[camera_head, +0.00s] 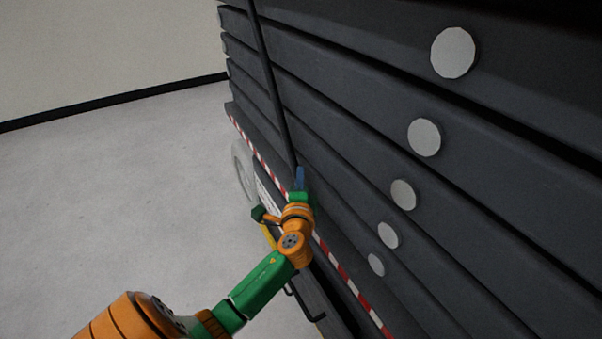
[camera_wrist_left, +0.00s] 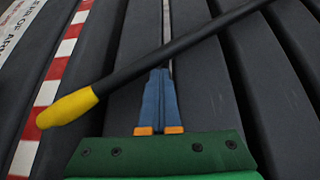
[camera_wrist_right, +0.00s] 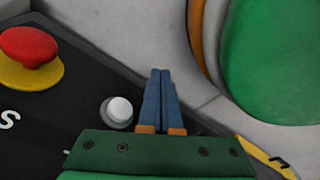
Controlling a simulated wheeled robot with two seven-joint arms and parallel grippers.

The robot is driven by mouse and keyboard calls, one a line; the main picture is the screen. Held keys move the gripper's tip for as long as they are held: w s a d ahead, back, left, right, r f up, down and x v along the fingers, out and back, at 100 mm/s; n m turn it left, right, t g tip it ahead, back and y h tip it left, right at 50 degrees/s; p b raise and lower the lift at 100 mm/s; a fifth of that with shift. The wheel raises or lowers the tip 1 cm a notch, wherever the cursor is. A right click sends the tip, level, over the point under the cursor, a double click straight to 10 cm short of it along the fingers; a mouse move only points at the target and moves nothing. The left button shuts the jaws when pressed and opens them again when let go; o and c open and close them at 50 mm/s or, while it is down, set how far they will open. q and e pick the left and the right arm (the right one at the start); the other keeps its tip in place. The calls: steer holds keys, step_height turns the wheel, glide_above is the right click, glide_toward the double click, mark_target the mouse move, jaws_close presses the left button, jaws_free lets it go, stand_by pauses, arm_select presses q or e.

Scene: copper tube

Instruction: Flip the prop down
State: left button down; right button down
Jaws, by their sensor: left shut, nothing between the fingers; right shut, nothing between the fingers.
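The prop is a long black rod (camera_head: 272,85) slanting down the dark ribbed wall in the head view. In the left wrist view the rod (camera_wrist_left: 190,50) crosses diagonally and ends in a yellow grip (camera_wrist_left: 66,108) at left. My left gripper (camera_head: 300,170) is by the rod's lower end in the head view, hiding part of it. Its blue fingers (camera_wrist_left: 161,72) are shut with nothing between them, and their tips meet the rod's lower edge in the picture. I cannot tell if they touch it. My right gripper (camera_wrist_right: 160,72) is shut and empty, seen only in its wrist view.
The dark ribbed wall (camera_head: 345,160) carries several white discs (camera_head: 453,52). A red-and-white striped edge (camera_head: 345,285) runs along its bottom. The right wrist view shows a red button (camera_wrist_right: 30,45) on yellow and a white knob (camera_wrist_right: 118,110). Open grey floor (camera_head: 110,190) lies left.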

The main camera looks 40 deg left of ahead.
mark_target(294, 174)
arm_select(q)
steer(key=shift+w+a+f+b, duration=0.1)
steer(key=shift+a+f+b, duration=0.2)
steer(key=shift+a, duration=0.25)
arm_select(e)
steer(key=shift+w+d+f, duration=0.1)
steer(key=shift+w+f, duration=0.15)
arm_select(q)
steer(key=shift+w+a+f+b, duration=0.15)
steer(key=shift+a+f+b, duration=0.3)
steer(key=shift+a, duration=0.15)
arm_select(e)
steer(key=shift+w+a+f, duration=0.15)
steer(key=shift+w+a, duration=0.25)
steer(key=shift+w, duration=0.05)
stand_by(0.3)
arm_select(q)
steer(key=shift+a+f, duration=0.1)
steer(key=shift+a, duration=0.05)
arm_select(e)
steer(key=shift+s+f, duration=0.15)
steer(key=shift+s, duration=0.1)
arm_select(q)
steer(key=shift+w, duration=0.1)
arm_select(e)
steer(key=shift+w+a, duration=0.1)
